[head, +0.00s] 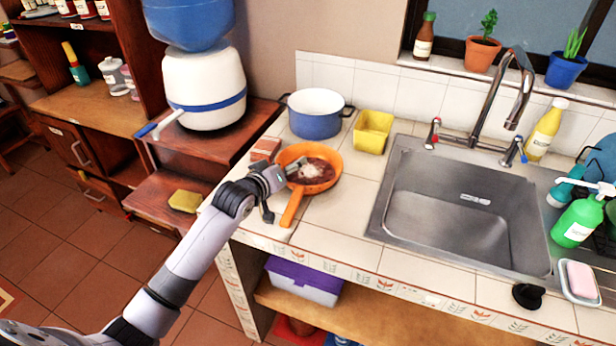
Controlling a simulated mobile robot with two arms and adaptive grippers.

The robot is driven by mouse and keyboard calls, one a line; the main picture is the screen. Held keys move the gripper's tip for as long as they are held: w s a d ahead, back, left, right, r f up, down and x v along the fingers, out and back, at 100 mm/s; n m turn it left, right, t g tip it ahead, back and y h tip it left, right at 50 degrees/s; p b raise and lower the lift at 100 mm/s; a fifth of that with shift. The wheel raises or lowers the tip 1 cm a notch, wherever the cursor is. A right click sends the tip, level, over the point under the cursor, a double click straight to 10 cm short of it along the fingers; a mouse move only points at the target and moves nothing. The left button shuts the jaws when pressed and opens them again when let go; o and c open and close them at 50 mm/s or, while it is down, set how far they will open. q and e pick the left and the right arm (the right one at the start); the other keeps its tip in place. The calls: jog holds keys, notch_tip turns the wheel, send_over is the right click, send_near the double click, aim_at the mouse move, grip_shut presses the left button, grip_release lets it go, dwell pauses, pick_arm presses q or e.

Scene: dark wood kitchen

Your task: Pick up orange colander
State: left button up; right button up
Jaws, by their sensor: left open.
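An orange round pan-like vessel with a long handle (330,186) sits on the tiled counter left of the sink; it is the only thing here that fits the orange colander. Its inside looks brown with a pale patch, and I cannot make out holes. Its handle points toward the counter's front edge. My left gripper (284,188) is open at the vessel's left side, over its rim and near the handle's base. The gripper hides part of the left rim. I cannot tell whether it touches. My right gripper is not in view.
A blue pot (316,124) and a yellow container (372,131) stand behind the vessel. A reddish block (265,148) lies close at its left. The steel sink (380,215) is to the right. Counter tiles in front of the vessel are clear.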

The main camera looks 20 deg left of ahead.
pick_arm(q)
jog(key=shift+w+f, duration=0.2)
jog(key=shift+w, duration=0.35)
jog(key=shift+c, duration=0.2)
grip_shut()
jog(key=shift+r, duration=0.15)
dwell(0.5)
